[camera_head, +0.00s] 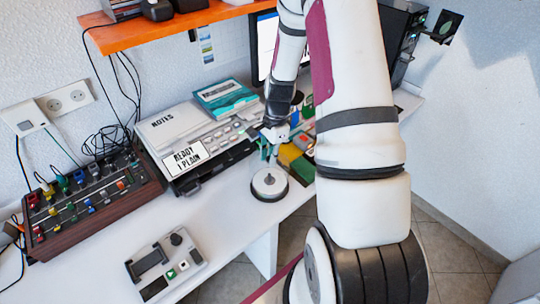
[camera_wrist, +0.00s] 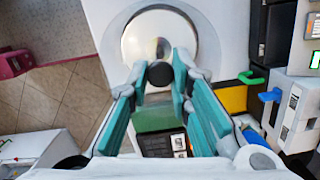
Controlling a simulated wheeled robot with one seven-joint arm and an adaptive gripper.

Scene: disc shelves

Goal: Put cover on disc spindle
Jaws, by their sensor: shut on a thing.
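The disc spindle (camera_head: 269,190) stands on the white desk near its front edge, a round base with a dark rim, pale top and short central post. In the wrist view, a round pale ring with a shiny metallic centre (camera_wrist: 160,25) lies ahead of the fingertips. My gripper (camera_head: 268,152) is above and slightly behind the spindle in the head view. In the wrist view, its teal fingers (camera_wrist: 159,75) are shut on a dark round knob (camera_wrist: 160,75), which looks like the cover's knob. The cover's body cannot be clearly made out, nor whether it touches the spindle.
A notes machine (camera_head: 190,140), a mixer with coloured knobs (camera_head: 90,200) and a small grey device (camera_head: 166,265) occupy the left of the desk. Green and yellow items (camera_head: 296,158) stand right behind the spindle. Clear desk lies left of the spindle.

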